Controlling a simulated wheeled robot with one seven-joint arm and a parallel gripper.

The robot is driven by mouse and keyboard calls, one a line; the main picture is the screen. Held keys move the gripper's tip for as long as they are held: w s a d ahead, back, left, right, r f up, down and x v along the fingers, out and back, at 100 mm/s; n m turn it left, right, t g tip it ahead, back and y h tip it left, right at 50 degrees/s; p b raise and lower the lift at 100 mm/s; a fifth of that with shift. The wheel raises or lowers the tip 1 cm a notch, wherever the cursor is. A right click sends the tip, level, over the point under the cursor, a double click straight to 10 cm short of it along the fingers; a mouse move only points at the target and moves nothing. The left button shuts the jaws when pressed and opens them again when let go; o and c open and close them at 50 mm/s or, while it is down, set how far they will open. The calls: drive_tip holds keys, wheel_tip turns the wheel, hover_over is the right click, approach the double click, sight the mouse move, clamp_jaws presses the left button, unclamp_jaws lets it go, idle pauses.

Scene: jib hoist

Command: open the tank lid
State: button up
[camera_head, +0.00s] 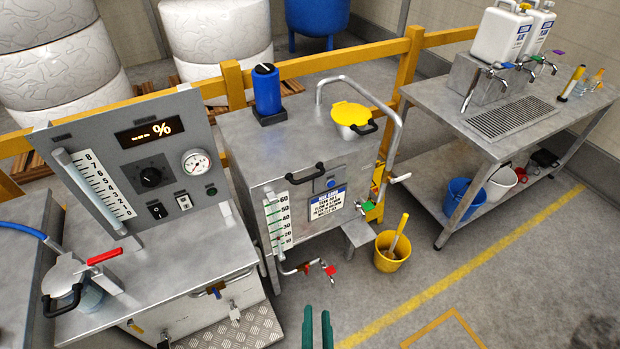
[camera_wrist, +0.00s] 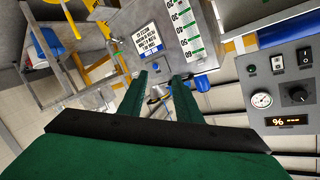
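The steel tank (camera_head: 270,150) stands in the middle of the head view, with a level gauge (camera_head: 277,222) and a white-blue sign (camera_head: 327,202) on its front. A black handle (camera_head: 305,172) sits at the top front edge. A round yellow lid (camera_head: 351,114) with a black handle is on top, seemingly closed. My gripper (camera_head: 317,312) is low in front of the tank, apart from it. Its two green fingers are spread with nothing visible between them. The wrist view shows the fingers (camera_wrist: 160,78) pointing toward the tank's sign (camera_wrist: 146,38) and gauge (camera_wrist: 186,30), upside down.
A control panel (camera_head: 128,145) stands left of the tank. A bent steel rail (camera_head: 397,125) rises at its right. A red-handled valve (camera_head: 329,269) sticks out low in front. A yellow bucket (camera_head: 392,252) stands right, before a steel table (camera_head: 440,95). Floor between bucket and table is clear.

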drive_tip(key=w+r+m, duration=0.3)
drive_tip(key=w+m, duration=0.2)
drive_tip(key=w, duration=1)
drive_tip(key=m+y, duration=0.1)
drive_tip(key=m, duration=0.4)
approach(310, 178)
drive_tip(key=x, duration=1)
drive_tip(key=shift+w+f, duration=0.3)
clamp_jaws()
